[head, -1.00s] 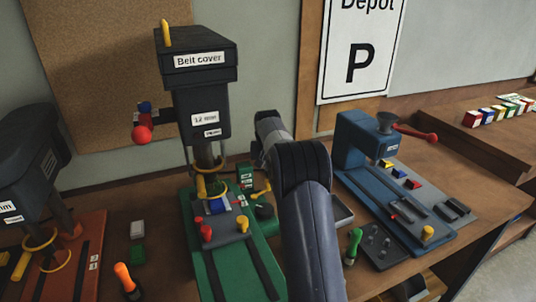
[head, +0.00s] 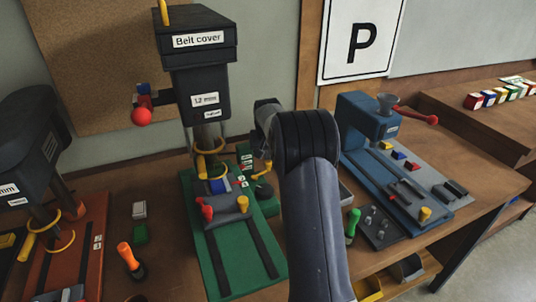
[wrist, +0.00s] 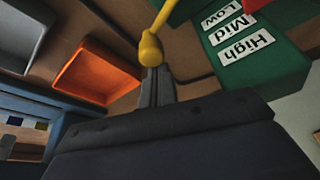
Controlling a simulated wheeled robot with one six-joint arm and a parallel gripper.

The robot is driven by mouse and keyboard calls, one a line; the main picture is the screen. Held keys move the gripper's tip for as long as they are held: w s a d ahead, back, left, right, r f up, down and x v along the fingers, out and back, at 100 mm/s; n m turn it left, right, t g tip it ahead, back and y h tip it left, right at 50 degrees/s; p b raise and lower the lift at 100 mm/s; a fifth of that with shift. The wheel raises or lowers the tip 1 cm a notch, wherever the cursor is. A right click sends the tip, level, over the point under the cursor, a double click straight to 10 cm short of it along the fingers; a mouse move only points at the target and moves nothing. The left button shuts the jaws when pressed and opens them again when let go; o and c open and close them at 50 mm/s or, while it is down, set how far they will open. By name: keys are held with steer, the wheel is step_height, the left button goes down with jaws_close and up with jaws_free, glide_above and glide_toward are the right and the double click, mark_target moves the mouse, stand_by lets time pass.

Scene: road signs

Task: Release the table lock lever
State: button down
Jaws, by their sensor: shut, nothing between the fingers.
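The green drill press (head: 232,262) stands mid-bench. A yellow lever (head: 263,168) sticks out on the right of its column, beside the green block with white labels (head: 246,170). I take it for the table lock lever. In the wrist view the yellow lever (wrist: 151,48) ends in a round knob, with the High, Mid and Low labels to its right. My gripper (wrist: 157,76) is shut and empty, its fingertips right at the knob; I cannot tell whether they touch. In the head view my arm hides the gripper.
A blue machine (head: 372,125) with a red-knobbed handle stands to the right. An orange-brown machine (head: 75,262) stands at the left. An orange tray (wrist: 97,72) lies near the gripper. Screwdrivers with orange (head: 125,256) and green (head: 353,220) handles are on the bench.

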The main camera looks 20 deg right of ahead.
steer(key=shift+s+d+m, duration=0.2)
steer(key=shift+s+m, duration=0.15)
steer(key=shift+m, duration=0.35)
steer(key=s+m, duration=0.1)
steer(key=m, duration=0.1)
steer(key=s+m+g+h+b, duration=0.1)
steer(key=m, duration=0.1)
steer(key=s+m+b, duration=0.1)
steer(key=s, duration=0.1)
steer(key=shift+d+m+g+h, duration=0.3)
steer(key=shift+m+h, duration=0.1)
steer(key=shift+w+a, duration=0.1)
steer(key=shift+w, duration=0.05)
steer(key=shift+w+a+p, duration=0.3)
steer(key=shift+w, duration=0.25)
